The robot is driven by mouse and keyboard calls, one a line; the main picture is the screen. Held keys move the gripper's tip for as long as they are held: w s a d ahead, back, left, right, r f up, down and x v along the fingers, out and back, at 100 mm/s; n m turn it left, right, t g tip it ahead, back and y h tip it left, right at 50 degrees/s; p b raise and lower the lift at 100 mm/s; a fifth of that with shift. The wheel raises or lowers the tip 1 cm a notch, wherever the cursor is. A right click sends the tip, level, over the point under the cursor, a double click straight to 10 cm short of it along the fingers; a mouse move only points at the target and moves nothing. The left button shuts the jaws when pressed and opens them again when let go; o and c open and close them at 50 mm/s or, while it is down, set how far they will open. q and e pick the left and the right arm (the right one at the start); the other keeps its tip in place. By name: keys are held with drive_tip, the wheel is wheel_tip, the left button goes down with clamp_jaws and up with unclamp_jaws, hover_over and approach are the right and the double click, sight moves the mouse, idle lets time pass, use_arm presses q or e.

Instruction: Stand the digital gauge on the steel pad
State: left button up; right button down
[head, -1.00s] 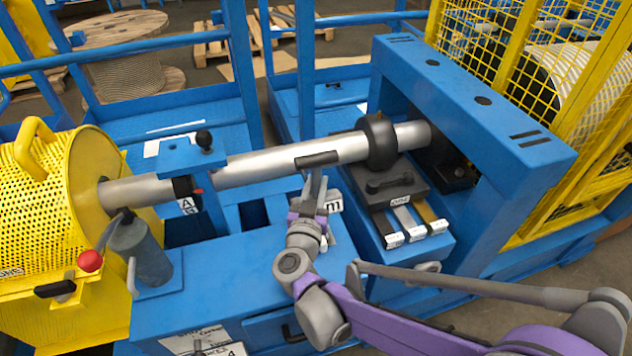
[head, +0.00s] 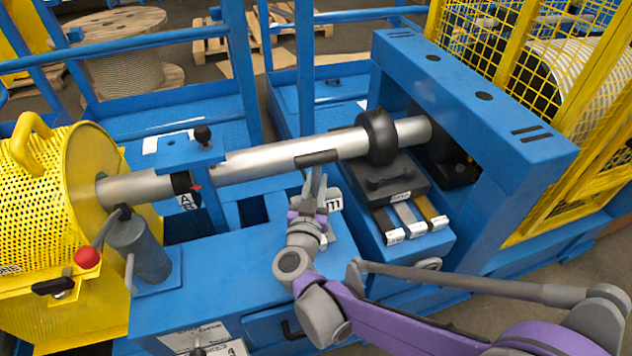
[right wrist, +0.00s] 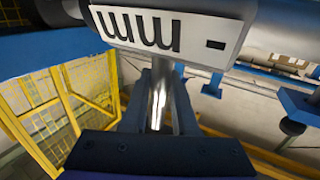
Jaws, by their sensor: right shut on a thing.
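The digital gauge has a white display plate (head: 334,204) with dark lettering, beside my right gripper in the head view. In the right wrist view its display (right wrist: 170,32), reading "mm" upside down, fills the top. My right gripper (right wrist: 158,105) is shut on the gauge's bright metal stem. In the head view this gripper (head: 317,186) is just below the long steel shaft, left of three pads. The pads are dark (head: 384,220), silver-grey (head: 408,212) and brass-coloured (head: 430,207). The silver-grey one looks like the steel pad; its label is too small to read. My left gripper is not in view.
The long shaft (head: 260,165) with a black collar (head: 377,137) runs above the blue bench. A dark block (head: 388,180) lies behind the pads. A blue frame (head: 480,110) stands right of them, and a yellow perforated guard (head: 45,200) stands left.

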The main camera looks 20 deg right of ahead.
drive_tip(key=c, duration=0.6)
unclamp_jaws()
drive_tip(key=shift+f, duration=0.15)
drive_tip(key=shift+s+a, duration=0.1)
drive_tip(key=shift+s, duration=0.05)
